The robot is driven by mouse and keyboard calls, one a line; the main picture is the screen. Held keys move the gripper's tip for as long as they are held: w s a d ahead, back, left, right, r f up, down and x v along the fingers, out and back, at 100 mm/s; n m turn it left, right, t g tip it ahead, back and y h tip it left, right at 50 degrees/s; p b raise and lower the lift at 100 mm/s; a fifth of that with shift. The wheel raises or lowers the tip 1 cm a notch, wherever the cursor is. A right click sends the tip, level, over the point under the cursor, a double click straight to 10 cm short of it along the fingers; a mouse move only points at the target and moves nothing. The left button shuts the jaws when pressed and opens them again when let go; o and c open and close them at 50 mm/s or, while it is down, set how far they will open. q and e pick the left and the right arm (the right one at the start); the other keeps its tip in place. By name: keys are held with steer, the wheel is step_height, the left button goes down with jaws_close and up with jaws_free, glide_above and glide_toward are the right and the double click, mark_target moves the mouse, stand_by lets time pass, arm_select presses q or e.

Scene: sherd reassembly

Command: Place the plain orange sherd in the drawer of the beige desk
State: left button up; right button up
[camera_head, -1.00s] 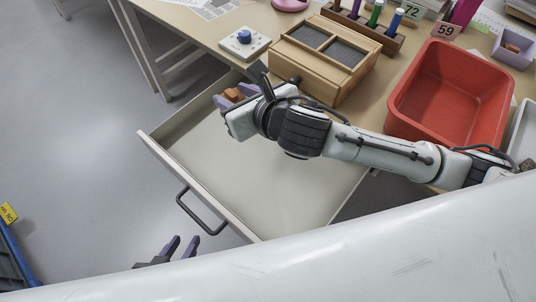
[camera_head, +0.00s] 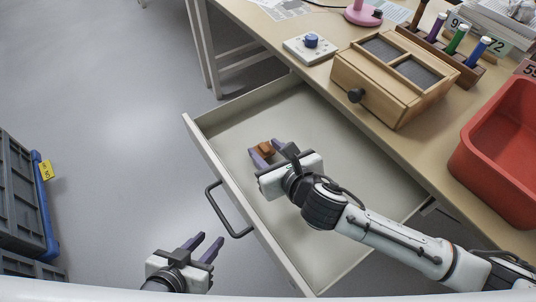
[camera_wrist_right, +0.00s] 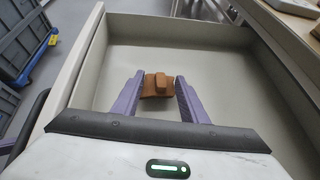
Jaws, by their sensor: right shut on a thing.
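The plain orange sherd (camera_head: 265,149) is between the purple fingers of my right gripper (camera_head: 267,151), over the open drawer. In the right wrist view the sherd (camera_wrist_right: 157,86) sits between the fingertips (camera_wrist_right: 155,90), with the drawer's pale floor behind it. I cannot tell whether it touches the floor. The drawer (camera_head: 236,112) of the beige desk (camera_head: 262,32) is pulled out and otherwise looks empty. My left gripper (camera_head: 206,245) is open and empty, outside the drawer, near its black handle.
A wooden box (camera_head: 396,82) with a dark knob stands on the desk near the drawer. Grey crates (camera_head: 22,200) stand at left.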

steer(key=shift+f, duration=0.6)
steer(key=shift+r, duration=0.1)
steer(key=o, duration=1.3)
steer(key=p+v, duration=0.3)
steer(key=v, duration=0.9)
